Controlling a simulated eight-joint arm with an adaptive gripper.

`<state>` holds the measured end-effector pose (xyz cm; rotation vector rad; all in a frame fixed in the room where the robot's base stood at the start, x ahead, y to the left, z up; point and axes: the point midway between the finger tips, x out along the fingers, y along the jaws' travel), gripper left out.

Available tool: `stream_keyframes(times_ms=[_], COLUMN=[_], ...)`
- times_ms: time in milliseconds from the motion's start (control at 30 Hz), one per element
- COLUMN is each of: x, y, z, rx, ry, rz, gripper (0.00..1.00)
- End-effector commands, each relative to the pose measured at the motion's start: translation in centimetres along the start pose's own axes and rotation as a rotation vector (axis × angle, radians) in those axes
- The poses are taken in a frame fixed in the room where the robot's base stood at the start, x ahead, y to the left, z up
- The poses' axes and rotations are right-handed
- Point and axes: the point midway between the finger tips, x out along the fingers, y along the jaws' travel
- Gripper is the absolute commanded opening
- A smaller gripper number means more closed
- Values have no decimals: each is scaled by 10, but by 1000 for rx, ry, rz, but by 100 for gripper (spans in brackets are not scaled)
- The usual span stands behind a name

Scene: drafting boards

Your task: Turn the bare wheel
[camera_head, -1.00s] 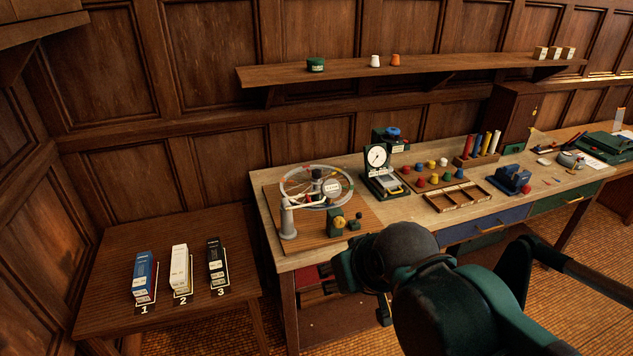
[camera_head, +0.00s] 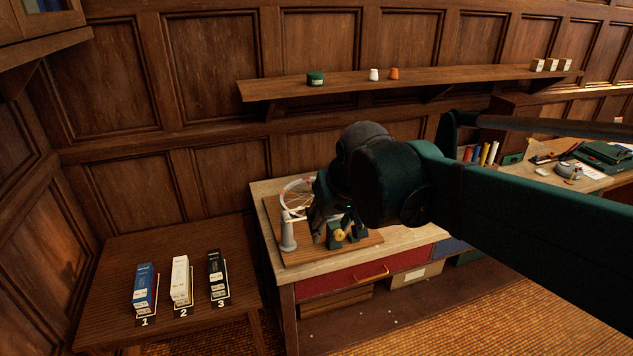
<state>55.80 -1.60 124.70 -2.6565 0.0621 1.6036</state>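The spoked wheel (camera_head: 293,190) stands on a wooden base board (camera_head: 296,255) at the left end of the bench. Its left rim and some spokes show; its right part and hub are hidden behind my arm and gripper. A grey post (camera_head: 288,233) stands at its front left. A small green block with a yellow knob (camera_head: 339,235) sits on the board in front. My gripper (camera_head: 335,212) points down over the right part of the wheel stand. Its fingers are dark and blend with the green parts, so I cannot tell their opening or whether they touch anything.
My arm crosses the bench from the right and hides the bench's middle. A side table (camera_head: 105,290) at left holds three boxes (camera_head: 181,280) numbered 1 to 3. A wall shelf (camera_head: 440,80) runs above. A red drawer (camera_head: 350,281) is below the board.

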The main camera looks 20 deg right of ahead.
Motion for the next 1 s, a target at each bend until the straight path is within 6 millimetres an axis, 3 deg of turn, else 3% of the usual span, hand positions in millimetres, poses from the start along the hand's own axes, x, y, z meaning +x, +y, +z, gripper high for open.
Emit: stream_keyframes(times_ms=[467,1000], x=[13,53], y=[9,25], z=[-93,-187], rx=[34,73], ry=[-84,-179], rz=[11,24], gripper=[39,39])
